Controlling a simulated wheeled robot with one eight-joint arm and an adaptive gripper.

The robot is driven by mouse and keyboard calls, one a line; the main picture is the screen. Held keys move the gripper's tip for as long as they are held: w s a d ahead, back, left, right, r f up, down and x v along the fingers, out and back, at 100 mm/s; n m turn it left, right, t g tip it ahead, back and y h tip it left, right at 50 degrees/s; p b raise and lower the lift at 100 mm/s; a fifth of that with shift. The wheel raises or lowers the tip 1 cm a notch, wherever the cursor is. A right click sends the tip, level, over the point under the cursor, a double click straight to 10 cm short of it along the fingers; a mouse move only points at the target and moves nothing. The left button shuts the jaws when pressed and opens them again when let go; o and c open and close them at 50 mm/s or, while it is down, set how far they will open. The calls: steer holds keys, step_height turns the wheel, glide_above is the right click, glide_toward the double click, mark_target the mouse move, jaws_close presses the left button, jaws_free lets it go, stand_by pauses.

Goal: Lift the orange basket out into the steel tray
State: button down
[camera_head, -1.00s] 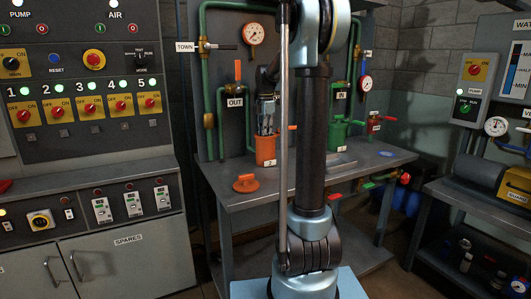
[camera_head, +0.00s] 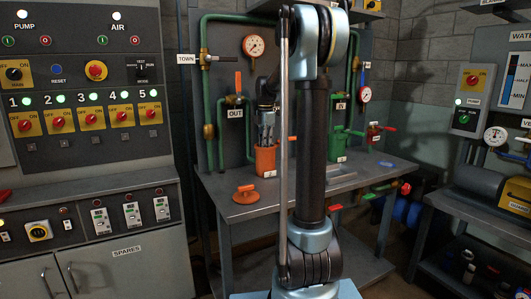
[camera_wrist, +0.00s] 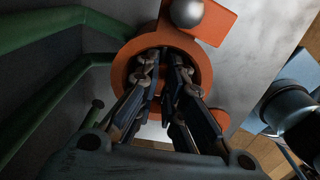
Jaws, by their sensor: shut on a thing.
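The orange pot (camera_head: 265,160) stands upright at the back of the bench, with a white label on its front. It shows as a thick orange ring (camera_wrist: 206,80) in the wrist view. My gripper (camera_head: 265,140) points straight down into its open mouth. In the wrist view my gripper (camera_wrist: 163,85) has its fingers close together inside the ring, shut on the basket. The basket itself and the fingertips are hidden in the dark mouth. The shallow steel tray (camera_head: 342,178) lies on the bench to the right of the pot, partly behind my arm.
An orange lid with a handle (camera_head: 245,195) lies on the bench, front left. Green pipes (camera_head: 208,95) rise behind the pot. A green pot (camera_head: 338,142) and a red valve (camera_head: 376,130) stand at the right. The front of the bench is mostly clear.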

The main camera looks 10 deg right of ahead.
step_height(320, 180, up, 11)
steer(key=s+d, duration=0.2)
steer(key=s, duration=0.6)
steer(key=s+d, duration=0.3)
steer(key=s, duration=0.6)
steer(key=shift+d, duration=0.3)
steer(key=shift+s, duration=0.1)
step_height(320, 180, up, 12)
steer(key=shift+r, duration=0.2)
stand_by(2.0)
stand_by(0.3)
